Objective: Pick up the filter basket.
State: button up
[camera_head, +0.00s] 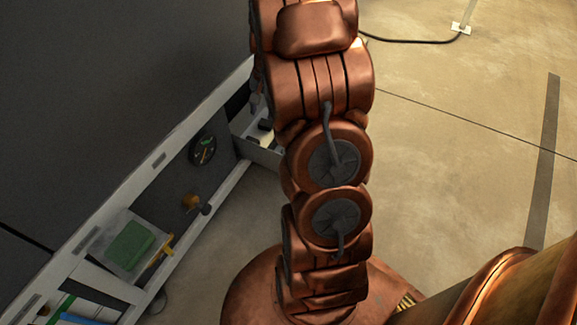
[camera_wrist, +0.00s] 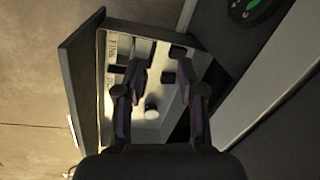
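I cannot clearly pick out the filter basket. An open drawer (camera_wrist: 84,75) shows in the wrist view, with a pale, divided inside. A small dark piece (camera_wrist: 177,52) lies at its far end, and a small rounded piece (camera_wrist: 152,106) sits between my fingers. I cannot tell whether either is the basket. My gripper (camera_wrist: 161,76) is open, its two dark fingers apart over the drawer, with nothing seen held. The same drawer (camera_head: 262,153) juts from the cabinet in the head view, partly hidden by my arm.
A lower-left tray holds a green block (camera_head: 130,246) beside a yellow tool (camera_head: 160,250). Open floor (camera_head: 450,170) lies to the right, with a cable (camera_head: 415,41) on it.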

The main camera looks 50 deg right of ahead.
jog(key=shift+w+d+f+m+t+b, duration=0.15)
jog(key=shift+w+d+f+m+b, duration=0.35)
jog(key=shift+d+f+b, duration=2.75)
jog(key=shift+w+d+f+m+t+b, duration=0.25)
jog(key=shift+d+f+m+b, duration=0.7)
jog(key=shift+f, duration=4.65)
jog(key=shift+w+d+f+m+t+b, duration=0.1)
jog(key=shift+w+d+f+m+b, duration=0.3)
jog(key=shift+d+f+b, duration=2.85)
jog(key=a+f+p, duration=0.1)
jog(key=f+p, duration=0.1)
jog(key=p, duration=0.1)
jog(key=shift+a, duration=0.3)
jog(key=shift+c, duration=0.3)
grip_shut()
